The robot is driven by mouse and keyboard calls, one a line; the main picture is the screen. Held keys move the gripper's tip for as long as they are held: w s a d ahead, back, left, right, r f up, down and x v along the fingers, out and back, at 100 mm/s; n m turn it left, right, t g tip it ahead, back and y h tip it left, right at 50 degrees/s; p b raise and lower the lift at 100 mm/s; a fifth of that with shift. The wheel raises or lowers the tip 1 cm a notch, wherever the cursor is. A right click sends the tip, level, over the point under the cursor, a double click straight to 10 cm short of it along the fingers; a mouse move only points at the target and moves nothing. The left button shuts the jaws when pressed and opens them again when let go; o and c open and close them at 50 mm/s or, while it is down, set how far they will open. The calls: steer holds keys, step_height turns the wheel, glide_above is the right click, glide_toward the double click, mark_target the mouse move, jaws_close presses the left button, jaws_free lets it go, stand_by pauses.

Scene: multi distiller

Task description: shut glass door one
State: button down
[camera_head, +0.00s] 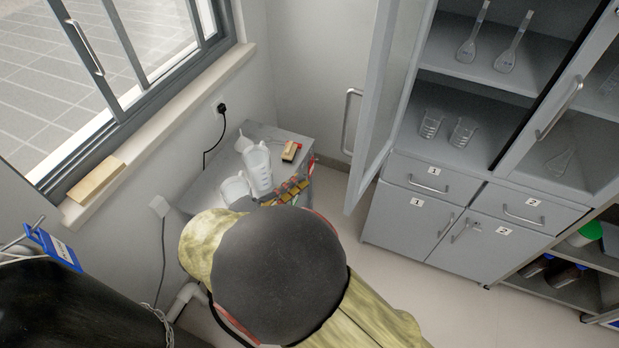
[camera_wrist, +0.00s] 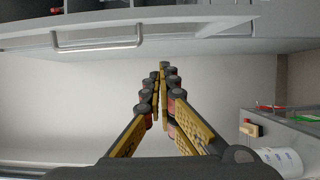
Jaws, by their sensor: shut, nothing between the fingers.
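Glass door one (camera_head: 385,85) stands swung open at the left side of the grey cabinet in the head view. Its pane is framed in grey, and its upright bar handle (camera_head: 349,120) faces left. My gripper (camera_head: 302,182) is left of the door and lower in the picture, partly hidden behind my arm. In the wrist view my gripper (camera_wrist: 160,76) has its yellow and black fingers together and empty. A bar handle (camera_wrist: 97,46) on a grey panel shows beyond and left of the fingertips, apart from them; it appears to be the door's.
The open cabinet shelves hold flasks (camera_head: 467,50) and beakers (camera_head: 463,131). The second glass door (camera_head: 565,105) is at right, above numbered drawers (camera_head: 430,176). A side table (camera_head: 210,180) with white jugs (camera_head: 257,168) and a wooden-and-red item (camera_head: 291,151) stands near my gripper.

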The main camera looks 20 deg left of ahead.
steer(key=w+d+b, duration=0.3)
steer(key=w+d, duration=0.3)
steer(key=d, duration=0.2)
steer(key=shift+w, duration=0.4)
steer(key=shift+d, duration=0.2)
